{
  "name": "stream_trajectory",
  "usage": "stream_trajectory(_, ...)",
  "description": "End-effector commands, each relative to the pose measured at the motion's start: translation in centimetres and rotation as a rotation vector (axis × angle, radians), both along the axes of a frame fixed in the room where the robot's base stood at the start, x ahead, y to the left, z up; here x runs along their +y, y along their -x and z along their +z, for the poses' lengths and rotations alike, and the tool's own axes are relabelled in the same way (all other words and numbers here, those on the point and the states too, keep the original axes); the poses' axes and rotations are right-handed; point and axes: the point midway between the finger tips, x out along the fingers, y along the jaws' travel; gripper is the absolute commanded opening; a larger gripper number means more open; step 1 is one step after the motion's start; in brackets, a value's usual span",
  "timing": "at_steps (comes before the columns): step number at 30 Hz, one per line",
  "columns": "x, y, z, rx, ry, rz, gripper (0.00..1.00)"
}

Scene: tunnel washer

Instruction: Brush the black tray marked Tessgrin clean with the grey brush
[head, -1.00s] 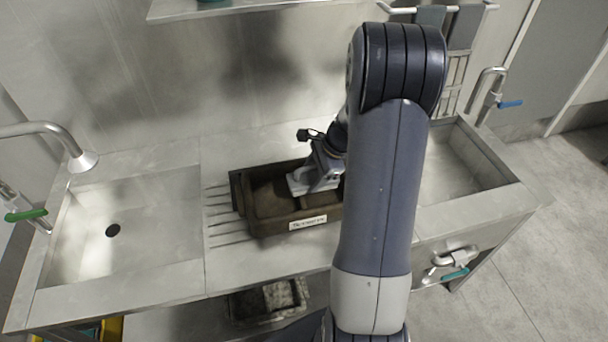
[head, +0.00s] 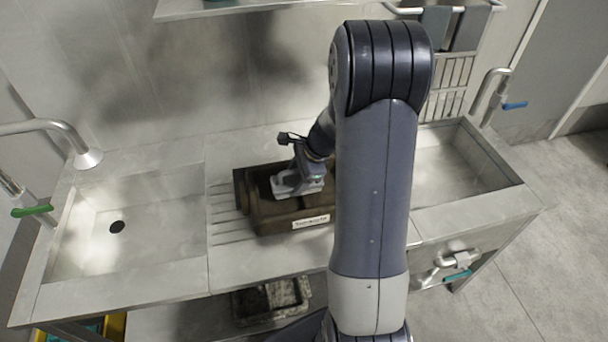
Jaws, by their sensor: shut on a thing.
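The black tray (head: 262,215) stands on the ribbed drainboard between the two sinks. It looks dark brown, and a white label on its front wall is too small to read surely. My gripper (head: 300,181) is over the tray, shut on the grey brush (head: 285,190). The brush is down inside the tray, near its middle; I cannot tell whether its bristles touch the floor. My arm hides the tray's right end. Much of the tray's floor is in shadow and looks brownish.
A sink (head: 130,235) with a green-handled tap lies left, and another sink (head: 455,175) with a blue-handled tap lies right. A second, speckled tray (head: 270,318) sits on the lower shelf. A wall shelf (head: 240,10) is above. The drainboard left of the tray is bare.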

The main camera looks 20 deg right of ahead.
Motion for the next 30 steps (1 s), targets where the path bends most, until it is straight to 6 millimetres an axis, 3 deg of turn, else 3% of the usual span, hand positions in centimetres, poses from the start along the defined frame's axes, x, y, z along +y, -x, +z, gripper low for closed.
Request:
stream_trajectory(6,2.3,-0.3,-0.1,0.003,-0.002,0.003,0.10)
stream_trajectory(12,3.0,-0.5,-0.2,0.004,-0.002,-0.001,0.10)
stream_trajectory(30,-1.5,0.4,0.0,0.003,0.000,-0.001,0.10)
